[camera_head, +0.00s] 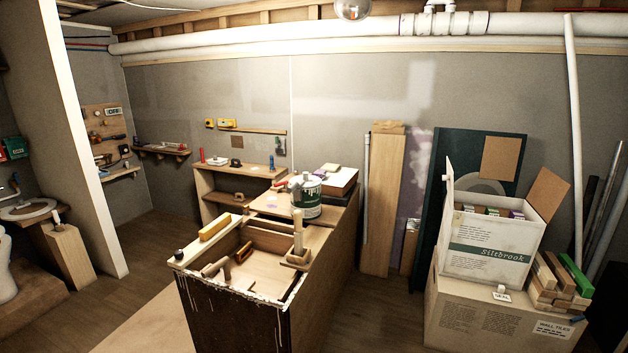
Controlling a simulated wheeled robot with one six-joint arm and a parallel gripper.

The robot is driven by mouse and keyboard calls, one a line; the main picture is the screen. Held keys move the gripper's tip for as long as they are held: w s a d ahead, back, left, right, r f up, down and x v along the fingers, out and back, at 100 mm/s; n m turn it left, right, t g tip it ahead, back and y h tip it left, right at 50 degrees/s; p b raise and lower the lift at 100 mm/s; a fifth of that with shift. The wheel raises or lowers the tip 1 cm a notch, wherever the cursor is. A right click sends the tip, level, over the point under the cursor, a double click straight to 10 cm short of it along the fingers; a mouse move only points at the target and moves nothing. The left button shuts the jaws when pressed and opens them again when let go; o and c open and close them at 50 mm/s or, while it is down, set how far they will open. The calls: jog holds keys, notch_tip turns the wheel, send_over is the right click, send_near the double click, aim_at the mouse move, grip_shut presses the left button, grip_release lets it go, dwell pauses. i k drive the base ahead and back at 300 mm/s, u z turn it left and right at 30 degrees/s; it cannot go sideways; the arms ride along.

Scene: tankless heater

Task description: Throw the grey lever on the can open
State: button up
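A dark green can (307,205) with a pale band and a light grey top stands upright on the wooden bench top near the middle of the view. Its grey lever is too small to make out at this distance. A small red thing shows at the left of the can's upper part, and I cannot tell whether it belongs to the can. My gripper is not in view.
An open-topped wooden cabinet (262,318) with white drips stands in front of the can, with wooden pieces and a yellow level (215,227) on it. Stacked boxes (505,320) stand at the right. Bare floor (385,310) lies between them.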

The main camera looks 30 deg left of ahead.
aim_at(296, 186)
jog(key=u, duration=0.1)
jog(key=i, duration=1.85)
jog(key=u, duration=1.2)
jog(key=i, duration=1)
jog(key=u, duration=1.05)
